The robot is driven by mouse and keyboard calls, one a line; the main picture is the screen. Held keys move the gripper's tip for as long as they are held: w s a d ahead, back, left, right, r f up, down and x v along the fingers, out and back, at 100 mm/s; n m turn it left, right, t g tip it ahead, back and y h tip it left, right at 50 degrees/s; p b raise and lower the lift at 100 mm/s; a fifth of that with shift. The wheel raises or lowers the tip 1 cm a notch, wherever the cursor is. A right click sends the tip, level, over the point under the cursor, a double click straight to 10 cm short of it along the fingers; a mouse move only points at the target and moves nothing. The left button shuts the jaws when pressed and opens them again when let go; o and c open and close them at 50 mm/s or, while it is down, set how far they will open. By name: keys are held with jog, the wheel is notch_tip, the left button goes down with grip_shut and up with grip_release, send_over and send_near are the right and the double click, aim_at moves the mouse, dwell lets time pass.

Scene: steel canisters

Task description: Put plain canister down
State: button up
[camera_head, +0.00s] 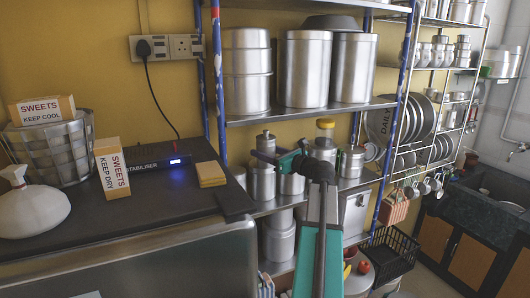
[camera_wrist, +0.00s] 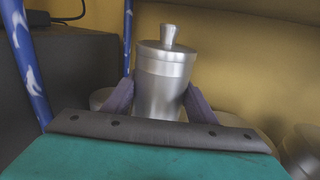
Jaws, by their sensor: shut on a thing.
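The plain canister (camera_wrist: 165,85) is steel with a knobbed lid and no label that I can see. It stands upright between the two purple fingers of my gripper (camera_wrist: 158,100), which is shut on it. In the head view my gripper (camera_head: 268,157) reaches into the middle shelf bay of the steel rack. The top of the canister (camera_head: 266,143) shows there just above the fingers. Its base is hidden in both views, so I cannot tell if it touches the shelf (camera_head: 350,184).
Other steel canisters (camera_head: 351,162) and a yellow-lidded jar (camera_head: 325,132) crowd the same shelf. Large canisters (camera_head: 305,70) stand on the shelf above. A blue rack post (camera_head: 217,85) and the dark counter (camera_head: 75,215) lie to the left.

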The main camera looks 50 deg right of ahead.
jog(key=shift+f, duration=0.15)
jog(key=o, duration=1.2)
jog(key=shift+c, duration=0.2)
jog(key=shift+s, duration=0.1)
jog(key=s+b, duration=0.4)
jog(key=s, duration=0.7)
jog(key=shift+s, duration=0.4)
